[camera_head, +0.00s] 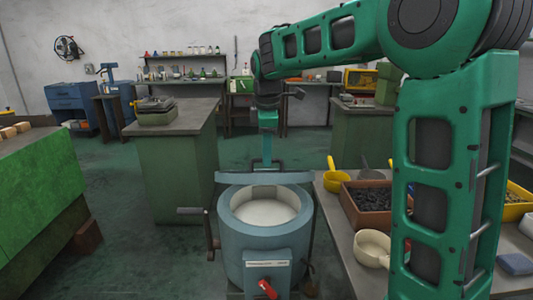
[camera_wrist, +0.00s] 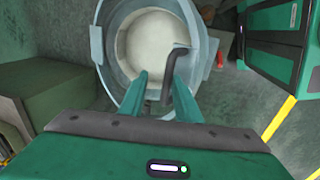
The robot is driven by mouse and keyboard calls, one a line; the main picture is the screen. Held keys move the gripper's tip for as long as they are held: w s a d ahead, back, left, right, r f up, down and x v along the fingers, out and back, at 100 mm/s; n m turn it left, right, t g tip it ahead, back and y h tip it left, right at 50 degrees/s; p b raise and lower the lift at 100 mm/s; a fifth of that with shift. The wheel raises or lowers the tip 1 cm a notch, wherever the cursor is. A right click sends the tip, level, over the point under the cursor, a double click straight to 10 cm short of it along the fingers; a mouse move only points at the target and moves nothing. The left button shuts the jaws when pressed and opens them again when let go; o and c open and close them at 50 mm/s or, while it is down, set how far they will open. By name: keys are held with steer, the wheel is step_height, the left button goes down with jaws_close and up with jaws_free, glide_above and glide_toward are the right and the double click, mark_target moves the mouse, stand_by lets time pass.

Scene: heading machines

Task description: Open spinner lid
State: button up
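The spinner (camera_head: 245,245) is a blue-grey drum with a round pale interior showing inside its top ring. It also shows in the wrist view (camera_wrist: 112,75). A curved blue-grey piece (camera_head: 230,179) spans its back edge; I cannot tell if this is the lid. My gripper (camera_head: 266,162) points down above the drum's back part. In the wrist view its two fingers (camera_wrist: 163,78) are apart, with a dark bent rod (camera_wrist: 180,47) between them. Contact with the rod is unclear.
A bench with a brown box of dark pieces (camera_head: 370,222), a yellow scoop (camera_head: 338,178) and a cream pot (camera_head: 371,247) stands close on the right. A green cabinet (camera_head: 175,165) stands behind left. Floor is clear at left (camera_head: 135,240).

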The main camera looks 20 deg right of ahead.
steer(key=shift+s+d+r, duration=0.1)
steer(key=shift+s+r, duration=0.65)
steer(key=shift+s, duration=0.1)
steer(key=shift+w, duration=0.25)
steer(key=shift+w+r, duration=0.1)
steer(key=shift+r, duration=0.15)
step_height(320, 180, up, 11)
steer(key=w+d, duration=0.1)
steer(key=w, duration=0.1)
steer(key=shift+w, duration=0.35)
stand_by(0.6)
